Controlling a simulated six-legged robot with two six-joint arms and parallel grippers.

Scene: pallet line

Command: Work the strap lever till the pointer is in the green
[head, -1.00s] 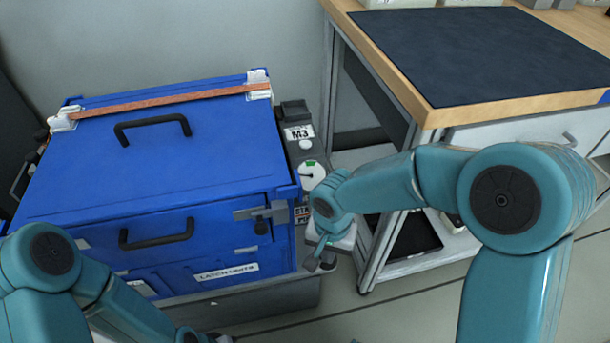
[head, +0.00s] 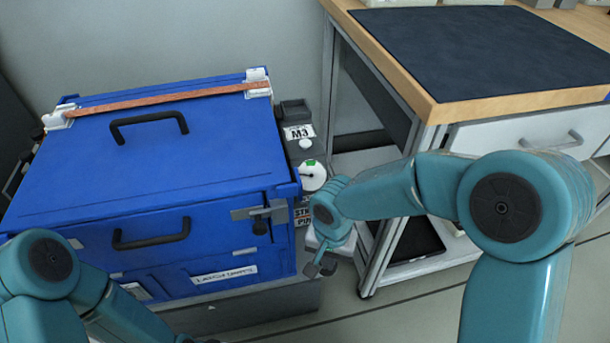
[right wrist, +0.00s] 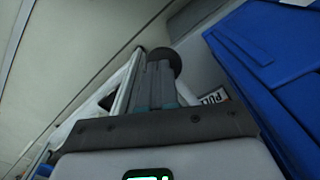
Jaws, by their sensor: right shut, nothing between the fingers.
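The gauge (head: 313,177) is a white dial on a grey post right of the blue case. It has a green patch at its top. Its small dark pointer seems to lie toward the left, outside the green. The orange strap (head: 165,98) runs across the case lid between two white fittings. My right gripper (head: 321,267) is low beside the post, below the gauge. In the right wrist view its fingers (right wrist: 160,85) are shut and empty, with a dark round knob (right wrist: 165,60) just beyond the tips. Contact is unclear. I cannot make out the lever in the head view.
The blue case (head: 200,160) with black handles fills the left side. A wooden-topped bench (head: 450,110) with a dark mat stands at the right, close to my right arm. A lettered label (right wrist: 212,98) shows beside the fingers.

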